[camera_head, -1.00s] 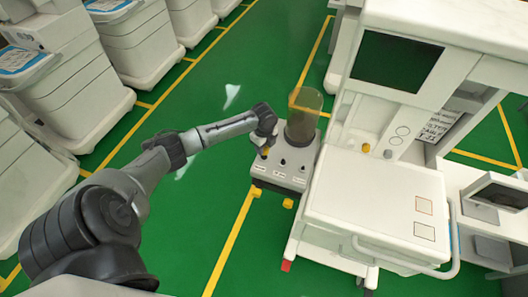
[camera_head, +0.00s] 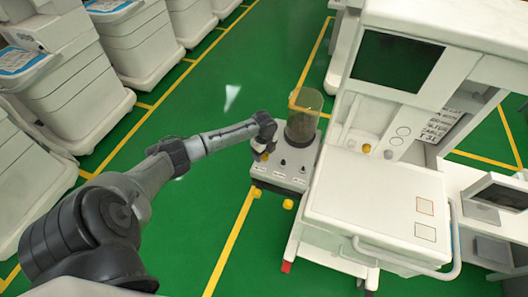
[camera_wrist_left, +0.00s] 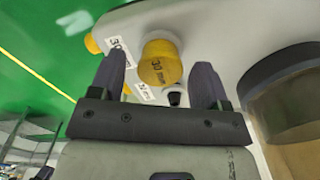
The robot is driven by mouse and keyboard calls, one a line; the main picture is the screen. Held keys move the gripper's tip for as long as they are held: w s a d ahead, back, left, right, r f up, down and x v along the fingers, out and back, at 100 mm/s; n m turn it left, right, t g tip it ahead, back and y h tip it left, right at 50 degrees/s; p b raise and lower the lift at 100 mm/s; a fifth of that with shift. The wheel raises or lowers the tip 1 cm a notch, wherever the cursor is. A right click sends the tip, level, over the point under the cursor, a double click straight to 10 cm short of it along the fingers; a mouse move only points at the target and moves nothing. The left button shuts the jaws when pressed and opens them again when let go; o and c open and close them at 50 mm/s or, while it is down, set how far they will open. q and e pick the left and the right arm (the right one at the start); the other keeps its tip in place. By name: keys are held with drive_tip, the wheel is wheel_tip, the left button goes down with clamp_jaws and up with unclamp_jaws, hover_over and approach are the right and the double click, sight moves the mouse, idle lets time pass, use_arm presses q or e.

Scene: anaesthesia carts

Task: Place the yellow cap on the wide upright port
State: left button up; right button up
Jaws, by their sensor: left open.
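A yellow cap (camera_wrist_left: 160,68) marked "30 mm" stands on the light grey top of the canister unit (camera_wrist_left: 228,28) in the left wrist view. It covers whatever is under it, so the wide port itself is hidden. In the head view the cap (camera_head: 263,156) shows just below my left gripper (camera_head: 263,149). In the wrist view the fingers of my left gripper (camera_wrist_left: 160,82) are spread wide, one on each side of the cap, with gaps to it. A small dark port (camera_wrist_left: 176,99) stands beside the cap. My right gripper is not in view.
A clear brownish canister (camera_head: 304,116) stands at the back of the unit. Two other yellow pieces (camera_head: 257,192) (camera_head: 288,204) are at its front edge. The white anaesthesia machine (camera_head: 375,205) is close on the right. Green floor lies open to the left.

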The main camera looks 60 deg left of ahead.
use_arm(q)
wheel_tip(320, 180, up, 11)
drive_tip(key=p, duration=0.1)
drive_tip(key=s+d+f+n, duration=0.1)
drive_tip(key=s+d+f, duration=0.25)
drive_tip(key=d, duration=0.45)
drive_tip(key=s+d+f+n+t, duration=0.1)
drive_tip(key=s+d+f+n, duration=0.2)
drive_tip(key=d, duration=0.4)
drive_tip(key=s+d+f, duration=0.3)
drive_tip(key=s+d, duration=0.2)
drive_tip(key=d, duration=0.3)
drive_tip(key=s+d+r+n+t, duration=0.1)
drive_tip(key=s+d+r+n, duration=0.1)
drive_tip(key=s+d+n, duration=0.2)
drive_tip(key=s+d+r+n+t, duration=0.1)
drive_tip(key=s+d+r+n, duration=0.2)
drive_tip(key=s, duration=0.5)
drive_tip(key=shift+s+d+r+n+t, duration=0.2)
drive_tip(key=shift+d+r+n+t, duration=0.25)
drive_tip(key=shift+n, duration=0.65)
drive_tip(key=shift+f, duration=0.15)
